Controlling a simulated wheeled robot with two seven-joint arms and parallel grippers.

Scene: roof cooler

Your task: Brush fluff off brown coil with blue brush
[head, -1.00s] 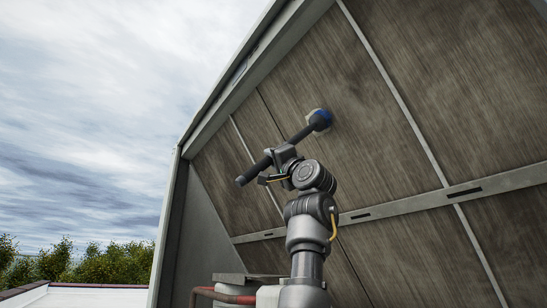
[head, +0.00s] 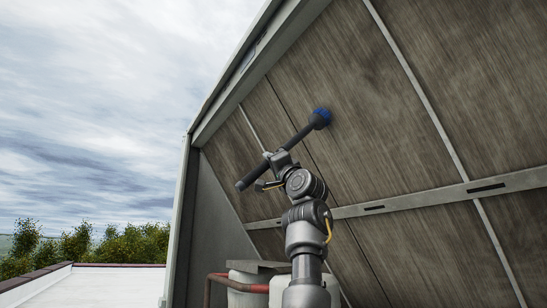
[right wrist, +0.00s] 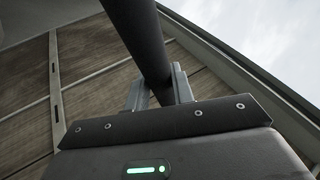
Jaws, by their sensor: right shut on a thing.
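The brown coil (head: 390,130) is a large tilted panel face, streaked brown-grey and split by thin seams and metal strips, filling the right of the head view. The blue brush (head: 321,117) has a dark handle and a blue head at its upper end. The brush head is at the coil's surface in the picture; I cannot tell if it touches. My right gripper (head: 275,162) is shut on the brush's dark handle. The handle (right wrist: 142,35) also shows between the right gripper's fingers (right wrist: 160,92) in the right wrist view. My left gripper is not in view.
A grey metal frame (head: 232,75) edges the coil on the left and top. A horizontal metal rail (head: 420,199) crosses the coil. Red pipes (head: 222,279) and pale containers (head: 248,283) stand below. A white roof (head: 110,287) with a low edge lies at lower left.

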